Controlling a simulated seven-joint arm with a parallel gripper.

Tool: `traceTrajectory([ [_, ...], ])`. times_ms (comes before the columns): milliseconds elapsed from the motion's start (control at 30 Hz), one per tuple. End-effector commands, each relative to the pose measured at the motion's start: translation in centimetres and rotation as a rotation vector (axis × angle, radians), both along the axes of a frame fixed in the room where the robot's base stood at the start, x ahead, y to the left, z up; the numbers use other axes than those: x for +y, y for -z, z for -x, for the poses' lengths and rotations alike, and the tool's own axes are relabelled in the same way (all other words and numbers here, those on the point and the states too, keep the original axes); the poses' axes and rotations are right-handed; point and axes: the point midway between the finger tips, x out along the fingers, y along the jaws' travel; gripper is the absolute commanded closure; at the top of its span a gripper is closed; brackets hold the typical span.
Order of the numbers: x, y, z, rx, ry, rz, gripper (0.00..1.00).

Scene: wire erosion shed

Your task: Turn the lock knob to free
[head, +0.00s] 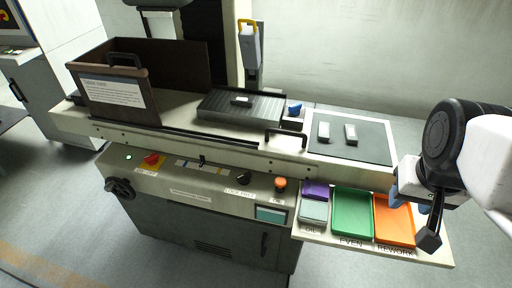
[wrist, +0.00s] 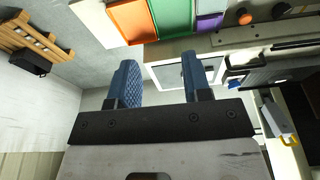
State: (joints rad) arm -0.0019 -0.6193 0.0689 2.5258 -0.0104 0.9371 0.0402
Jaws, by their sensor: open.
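The lock knob (head: 243,178) is a small black knob on the sloped front panel of the machine, left of an orange button. Lettering that seems to read LOCK FREE is beside it; its exact pointer direction is too small to tell. A dark knob that looks like it shows at the top right edge of the wrist view (wrist: 279,8). My gripper (head: 410,198) is at the far right, above the orange tray side of the shelf, well away from the knob. Its blue fingers are apart and empty in the wrist view (wrist: 158,78).
The orange button (head: 280,183) sits close right of the knob. A red switch (head: 151,160) and handwheel (head: 120,188) are left. Purple, green (head: 352,214) and orange (head: 394,221) trays lie on the front shelf. A bar handle (head: 285,132) juts above the panel.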

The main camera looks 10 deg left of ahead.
Motion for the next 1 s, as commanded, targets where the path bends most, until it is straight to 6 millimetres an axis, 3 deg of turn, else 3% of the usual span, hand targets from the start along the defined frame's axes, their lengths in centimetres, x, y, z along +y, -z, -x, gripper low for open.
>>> traceTrajectory([
  [467,4.1,1.2,-6.6,0.044,0.118,-0.046,0.55],
  [1000,12.1,4.8,-14.9,0.104,0.296,-0.091,0.55],
])
